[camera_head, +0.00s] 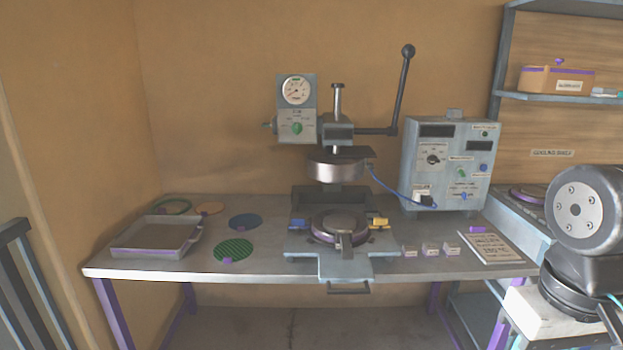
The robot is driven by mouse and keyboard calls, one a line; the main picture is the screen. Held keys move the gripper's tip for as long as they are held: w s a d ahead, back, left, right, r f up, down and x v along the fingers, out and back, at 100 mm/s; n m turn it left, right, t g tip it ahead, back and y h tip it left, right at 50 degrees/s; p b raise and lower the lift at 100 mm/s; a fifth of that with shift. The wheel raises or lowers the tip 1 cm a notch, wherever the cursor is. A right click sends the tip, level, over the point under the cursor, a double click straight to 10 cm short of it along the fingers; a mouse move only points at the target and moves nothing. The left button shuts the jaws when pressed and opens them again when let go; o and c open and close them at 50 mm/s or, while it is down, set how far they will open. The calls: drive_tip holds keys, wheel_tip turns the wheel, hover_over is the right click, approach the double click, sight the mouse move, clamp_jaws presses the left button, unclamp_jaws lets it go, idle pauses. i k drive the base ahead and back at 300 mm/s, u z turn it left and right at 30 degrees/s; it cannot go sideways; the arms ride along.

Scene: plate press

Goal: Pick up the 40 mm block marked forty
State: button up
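Three small pale blocks stand in a row on the table, right of the press: a left block (409,251), a middle block (429,249) and a right block (450,248). Each has marks on its face, too small to read here, so I cannot tell which is marked forty. The blocks look alike in size and stand apart from one another. Part of my arm shows at the far right, well away from the blocks. My gripper is not in view.
The press (340,225) with its raised lever stands left of the blocks. A control box (447,165) stands behind them, its cable running to the press. A printed sheet (492,246) lies right of them. A tray (157,250) and coloured discs lie at left.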

sight(450, 249)
drive_tip(key=z, duration=0.45)
drive_tip(key=k, duration=0.55)
drive_tip(key=z, duration=0.8)
drive_tip(key=i, duration=1.05)
drive_tip(key=u, duration=0.75)
